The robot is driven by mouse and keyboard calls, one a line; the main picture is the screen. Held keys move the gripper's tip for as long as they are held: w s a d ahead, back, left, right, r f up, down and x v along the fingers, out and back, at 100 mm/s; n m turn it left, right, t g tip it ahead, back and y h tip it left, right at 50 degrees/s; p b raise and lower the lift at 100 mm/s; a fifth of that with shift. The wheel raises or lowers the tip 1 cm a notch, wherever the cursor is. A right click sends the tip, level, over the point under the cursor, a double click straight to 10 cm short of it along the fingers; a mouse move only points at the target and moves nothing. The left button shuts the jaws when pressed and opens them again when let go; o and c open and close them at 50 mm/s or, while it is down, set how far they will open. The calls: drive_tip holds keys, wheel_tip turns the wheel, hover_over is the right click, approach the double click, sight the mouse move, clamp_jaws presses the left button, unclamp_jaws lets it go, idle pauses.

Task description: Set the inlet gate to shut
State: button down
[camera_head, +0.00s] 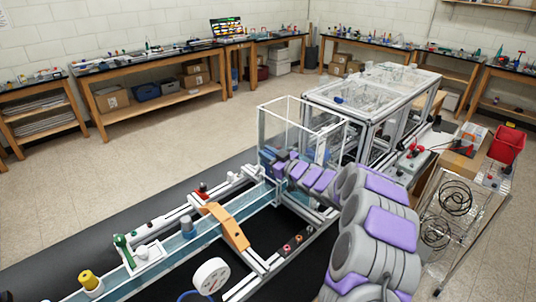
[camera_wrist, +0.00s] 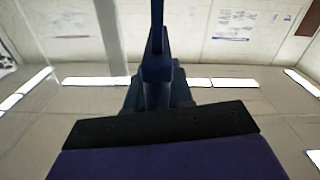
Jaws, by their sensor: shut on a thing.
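My gripper (camera_head: 270,167) is at the near left side of a clear-walled box (camera_head: 292,122), where the blue channel (camera_head: 222,216) meets it. In the wrist view, my gripper (camera_wrist: 156,68) shows as dark blue parts close together, with a thin dark upright piece between or above them. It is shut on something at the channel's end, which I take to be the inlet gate. The gate is mostly hidden by my gripper and arm, and I cannot tell its setting.
An orange bridge (camera_head: 228,228) spans the channel. A white round gauge (camera_head: 211,275), a yellow knob (camera_head: 89,281) and a green-topped fitting (camera_head: 124,248) stand along it. A long framed enclosure (camera_head: 372,96) is behind. A red bin (camera_head: 507,144) is at right. Open floor lies at left.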

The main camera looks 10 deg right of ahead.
drive_tip(key=shift+d+r, duration=0.1)
drive_tip(key=shift+f+p, duration=0.3)
drive_tip(key=shift+f, duration=2.4)
drive_tip(key=c, duration=1.4)
unclamp_jaws()
drive_tip(key=shift+f, duration=0.1)
drive_tip(key=o, duration=0.3)
drive_tip(key=shift+w+d, duration=0.1)
drive_tip(key=shift+w, duration=0.05)
drive_tip(key=p+v, duration=0.1)
drive_tip(key=v, duration=1.6)
drive_tip(key=shift+s+d+p, duration=0.2)
drive_tip(key=shift+s+p, duration=0.1)
drive_tip(key=shift+p, duration=0.05)
